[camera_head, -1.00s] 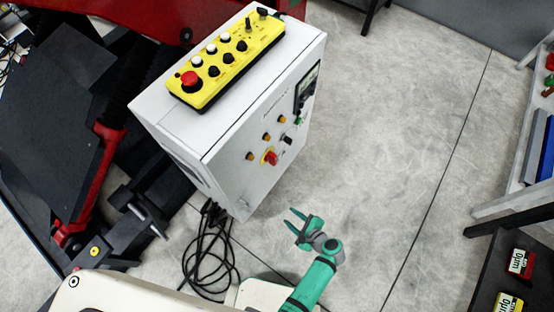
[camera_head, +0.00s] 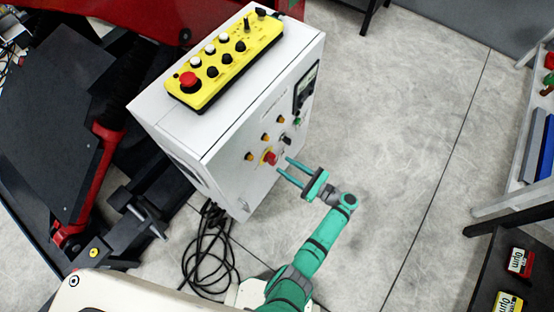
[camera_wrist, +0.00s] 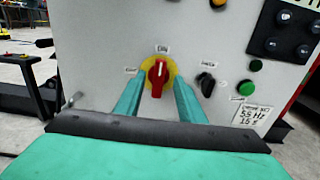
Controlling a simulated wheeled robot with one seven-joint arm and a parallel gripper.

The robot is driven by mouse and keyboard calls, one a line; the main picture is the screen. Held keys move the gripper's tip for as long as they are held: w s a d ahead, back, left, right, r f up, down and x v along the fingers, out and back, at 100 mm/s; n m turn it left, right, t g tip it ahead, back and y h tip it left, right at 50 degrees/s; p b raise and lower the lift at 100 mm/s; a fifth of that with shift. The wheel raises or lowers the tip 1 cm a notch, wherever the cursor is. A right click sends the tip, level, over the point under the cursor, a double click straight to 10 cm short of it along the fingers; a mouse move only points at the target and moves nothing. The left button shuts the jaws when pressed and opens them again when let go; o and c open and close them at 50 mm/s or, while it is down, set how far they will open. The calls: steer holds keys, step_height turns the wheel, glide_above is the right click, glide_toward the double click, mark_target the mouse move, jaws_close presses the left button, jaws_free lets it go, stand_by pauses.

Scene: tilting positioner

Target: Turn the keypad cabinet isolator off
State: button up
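The isolator is a red rotary handle on a yellow round plate (camera_wrist: 158,75), on the front of the white keypad cabinet (camera_head: 228,170). In the wrist view the handle stands about upright, between my two fingers but beyond their tips. In the head view the red handle (camera_head: 270,158) is just left of my fingertips. My gripper (camera_head: 283,165) is open, with both green fingers pointing at the cabinet front, and a small gap to the handle seems to remain. It also shows in the wrist view (camera_wrist: 157,95). Nothing is between the fingers.
A black selector knob (camera_wrist: 207,82) and a green button (camera_wrist: 247,88) sit right of the isolator. A yellow control box (camera_head: 225,62) lies on the cabinet top. Black cables (camera_head: 208,255) lie on the floor by the cabinet.

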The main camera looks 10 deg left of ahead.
mark_target(275, 159)
steer(key=shift+x, duration=2.8)
jaws_close()
